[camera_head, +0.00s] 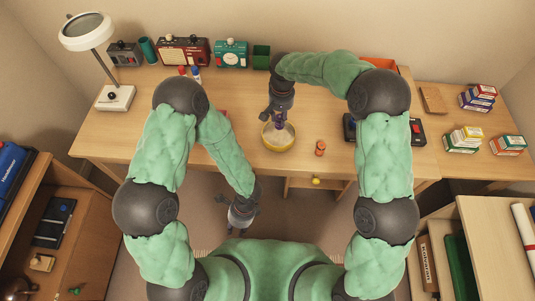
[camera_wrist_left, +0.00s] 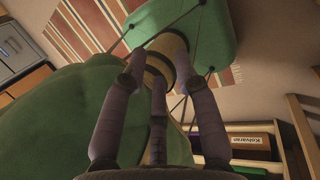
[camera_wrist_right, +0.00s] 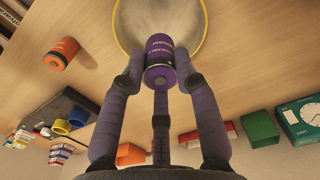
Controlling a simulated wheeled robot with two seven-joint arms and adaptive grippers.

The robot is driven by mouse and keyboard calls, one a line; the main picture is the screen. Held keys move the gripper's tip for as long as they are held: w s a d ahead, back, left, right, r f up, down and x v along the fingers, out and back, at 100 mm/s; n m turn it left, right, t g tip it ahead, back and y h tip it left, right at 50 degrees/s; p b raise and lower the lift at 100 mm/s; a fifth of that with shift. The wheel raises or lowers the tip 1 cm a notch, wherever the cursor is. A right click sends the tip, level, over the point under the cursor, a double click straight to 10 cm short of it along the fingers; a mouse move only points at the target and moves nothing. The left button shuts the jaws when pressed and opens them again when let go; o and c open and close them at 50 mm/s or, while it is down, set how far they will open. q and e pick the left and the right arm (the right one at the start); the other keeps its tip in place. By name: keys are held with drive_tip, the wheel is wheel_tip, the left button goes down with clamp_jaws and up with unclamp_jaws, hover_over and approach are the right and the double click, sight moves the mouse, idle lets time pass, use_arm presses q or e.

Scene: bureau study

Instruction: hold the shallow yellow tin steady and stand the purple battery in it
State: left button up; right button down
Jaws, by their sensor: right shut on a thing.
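The shallow yellow tin (camera_head: 266,144) stands on the desk near its front edge, its pale inside facing up. In the right wrist view its yellow rim (camera_wrist_right: 204,42) shows at the top. My right gripper (camera_head: 276,118) is over the tin, shut on the purple battery (camera_wrist_right: 159,60). The battery's lower end is over or inside the tin; I cannot tell whether it touches the floor of the tin. My left gripper (camera_head: 238,222) hangs below and in front of the desk edge, away from the tin. In the left wrist view its fingers (camera_wrist_left: 158,85) are apart and hold nothing.
An orange battery (camera_head: 320,148) stands right of the tin. A dark tray (camera_head: 417,131) lies farther right. A magnifier lamp (camera_head: 115,97), radios (camera_head: 183,51) and a green box (camera_head: 261,56) stand at the back. The desk left of the tin is partly hidden by my left arm.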

sight(279, 135)
use_arm(q)
drive_tip(key=w+r+m+t+y, duration=0.35)
drive_tip(key=w+m+t, duration=0.5)
drive_tip(key=w, duration=0.55)
drive_tip(key=w+d+r+m+t+h, duration=0.1)
drive_tip(key=w+d+r+m+t, duration=0.1)
drive_tip(key=d+r, duration=0.1)
drive_tip(key=w+d+r+m+t+h, duration=0.1)
drive_tip(key=w+d+r+m+t, duration=0.1)
drive_tip(key=w+d+r+t, duration=0.1)
drive_tip(key=w+d+r+m+t+h, duration=0.1)
drive_tip(key=w+d+r+m+t, duration=0.1)
drive_tip(key=w+d+r, duration=0.1)
drive_tip(key=shift+w+r+t, duration=0.25)
drive_tip(key=shift+r+t, duration=0.05)
drive_tip(key=shift+t, duration=0.05)
drive_tip(key=shift+w+d+m, duration=0.1)
drive_tip(key=shift+w+m, duration=0.1)
drive_tip(key=shift+m, duration=0.05)
drive_tip(key=x, duration=1.1)
drive_tip(key=shift+w, duration=0.35)
clamp_jaws()
use_arm(e)
drive_tip(key=shift+r, duration=0.1)
